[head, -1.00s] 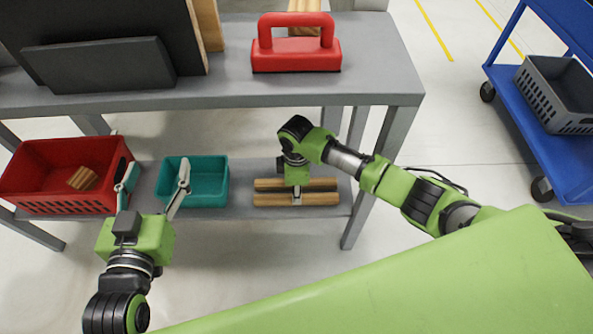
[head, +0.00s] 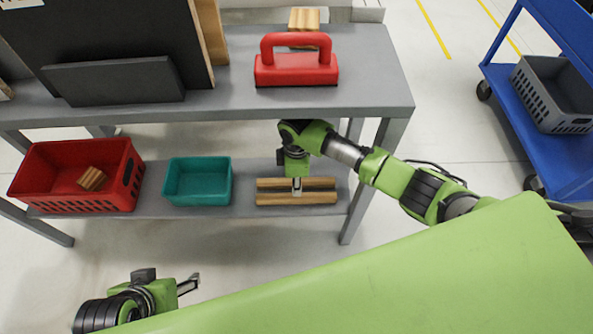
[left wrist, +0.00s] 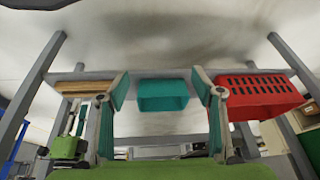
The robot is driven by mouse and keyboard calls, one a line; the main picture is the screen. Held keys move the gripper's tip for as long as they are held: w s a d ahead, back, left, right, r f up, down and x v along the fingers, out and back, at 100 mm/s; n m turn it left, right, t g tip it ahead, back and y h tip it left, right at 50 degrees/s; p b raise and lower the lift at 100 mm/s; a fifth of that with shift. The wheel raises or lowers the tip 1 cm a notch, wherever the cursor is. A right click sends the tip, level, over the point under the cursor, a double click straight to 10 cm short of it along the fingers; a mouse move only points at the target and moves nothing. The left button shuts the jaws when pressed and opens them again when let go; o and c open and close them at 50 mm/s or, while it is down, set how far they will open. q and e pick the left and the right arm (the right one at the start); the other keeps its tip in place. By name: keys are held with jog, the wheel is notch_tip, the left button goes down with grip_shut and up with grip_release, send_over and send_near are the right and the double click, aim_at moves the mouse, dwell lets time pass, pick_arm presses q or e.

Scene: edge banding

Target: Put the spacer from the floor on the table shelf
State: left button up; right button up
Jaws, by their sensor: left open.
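No loose spacer shows on the visible floor (head: 120,245). The grey table shelf (head: 245,206) is the lower board of the table. Two wooden bars (head: 325,198) lie on it at the right; I cannot tell whether either is the spacer. My right gripper (head: 297,187) points down at the middle of the bars; whether its fingers are shut is unclear.
A red crate (head: 75,192) holding a small wooden block (head: 92,179) and a teal bin (head: 198,200) stand on the shelf. The tabletop (head: 220,100) overhangs it, with a red-handled tool (head: 297,72) and dark panels. A blue cart (head: 560,160) stands at right.

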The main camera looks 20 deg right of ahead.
jog(key=shift+r+p, duration=0.3)
jog(key=shift+r, duration=0.2)
jog(key=s+a+f+m+t+y+p, duration=0.1)
jog(key=s+a+m, duration=0.2)
jog(key=s, duration=0.3)
jog(key=s+a+m+t+y+p, duration=0.1)
jog(key=s+a+m+p, duration=0.15)
jog(key=s, duration=0.35)
pick_arm(q)
notch_tip(320, 180, down, 10)
jog(key=s+g, duration=0.1)
jog(key=shift+a+r+g+b, duration=0.15)
jog(key=shift+g+b, duration=0.15)
jog(key=shift+g, duration=0.1)
pick_arm(e)
jog(key=s+d+r+m+t+h, duration=0.1)
jog(key=s+d+m, duration=0.6)
jog(key=s+d, duration=0.3)
jog(key=shift+s+d+r+h, duration=0.2)
jog(key=shift+s+d+h, duration=0.05)
jog(key=shift+d+h, duration=0.15)
pick_arm(q)
jog(key=shift+p, duration=0.3)
